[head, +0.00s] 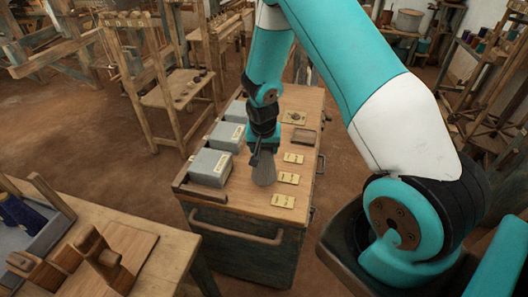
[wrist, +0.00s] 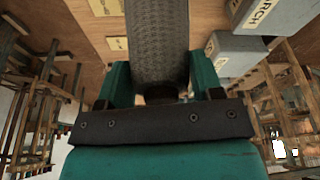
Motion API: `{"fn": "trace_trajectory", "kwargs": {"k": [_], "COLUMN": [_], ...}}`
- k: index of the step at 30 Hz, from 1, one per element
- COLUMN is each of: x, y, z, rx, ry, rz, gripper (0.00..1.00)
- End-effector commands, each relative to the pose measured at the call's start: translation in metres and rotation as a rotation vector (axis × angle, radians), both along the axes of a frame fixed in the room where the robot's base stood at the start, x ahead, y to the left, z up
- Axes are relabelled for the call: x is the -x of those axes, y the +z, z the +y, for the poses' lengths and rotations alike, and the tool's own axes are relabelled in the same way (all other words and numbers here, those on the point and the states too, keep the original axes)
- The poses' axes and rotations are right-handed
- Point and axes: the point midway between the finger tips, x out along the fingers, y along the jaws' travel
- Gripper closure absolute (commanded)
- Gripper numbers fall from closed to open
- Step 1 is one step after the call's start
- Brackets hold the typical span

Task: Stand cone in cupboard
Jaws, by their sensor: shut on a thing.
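My gripper (head: 262,147) is shut on a dark grey, ribbed cone (head: 264,170). In the wrist view the cone (wrist: 158,42) runs up out of the frame between the two teal fingers of my gripper (wrist: 160,82). In the head view my gripper points down over the wooden top of a dark green cabinet (head: 240,200), with the cone near the middle of that top. I cannot tell whether the cone touches the top. No other cupboard is clear in these views.
Grey lidded boxes (head: 209,167) line the cabinet's left side. Yellow cards (head: 283,201) and a small dark tray (head: 304,137) lie at the right. A bar handle (head: 238,233) crosses the front. A wooden table (head: 150,245) stands at lower left; brown floor (head: 110,165) lies between.

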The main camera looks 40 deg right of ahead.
Motion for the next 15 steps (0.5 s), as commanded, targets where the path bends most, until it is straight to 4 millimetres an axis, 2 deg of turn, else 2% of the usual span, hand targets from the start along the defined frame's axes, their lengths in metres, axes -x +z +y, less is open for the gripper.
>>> {"fn": "trace_trajectory", "kwargs": {"k": [6, 15], "x": [0.000, 0.000], "y": [-0.028, -0.031], "z": [0.000, 0.000], "rx": [0.000, 0.000], "ry": [0.002, 0.001], "rz": [0.002, 0.002], "gripper": [0.84, 0.84]}}
